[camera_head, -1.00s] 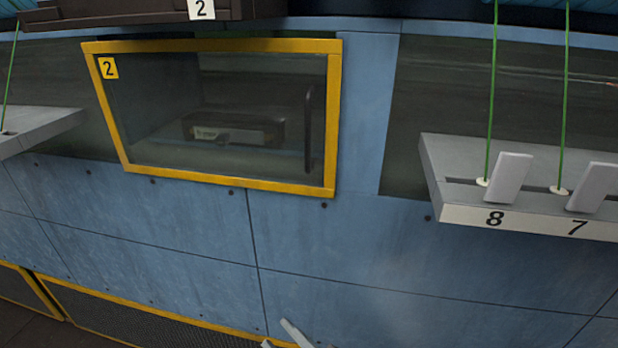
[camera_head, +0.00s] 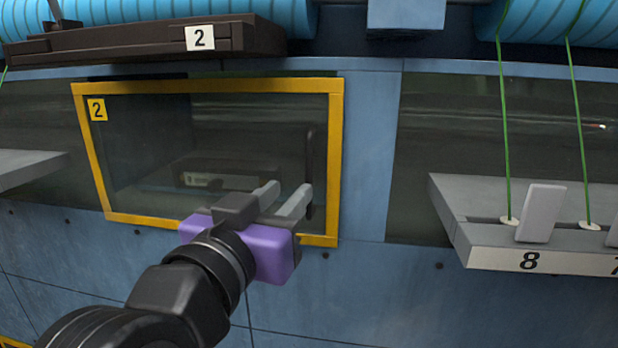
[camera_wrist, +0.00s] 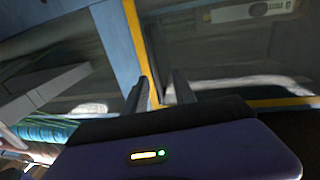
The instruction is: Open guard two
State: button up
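Guard two is a clear pane in a yellow frame (camera_head: 337,165) with a yellow label "2" (camera_head: 97,109). It stands closed over a recess. A dark vertical handle (camera_head: 310,150) is on its right side. My gripper (camera_head: 288,195) is in front of the guard's lower right, its fingers parted and pointing towards the handle's lower end. I see nothing between the fingers. Whether the fingers touch the pane is unclear.
A dark box (camera_head: 215,175) lies behind the pane. A dark ledge marked "2" (camera_head: 150,38) juts out above the guard. A grey shelf (camera_head: 480,215) marked "8", with green cords, sticks out at the right. Another grey shelf (camera_head: 30,168) is at the left.

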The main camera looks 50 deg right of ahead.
aim_at(307, 176)
jog(key=shift+m+g, duration=0.3)
jog(key=shift+m, duration=0.1)
jog(key=x, duration=0.2)
jog(key=p+x, duration=0.1)
jog(key=x, duration=0.4)
jog(key=shift+s+d+r+p, duration=0.15)
jog(key=shift+d+r+p, duration=0.1)
jog(key=shift+d+p, duration=0.1)
grip_shut()
dwell(0.8)
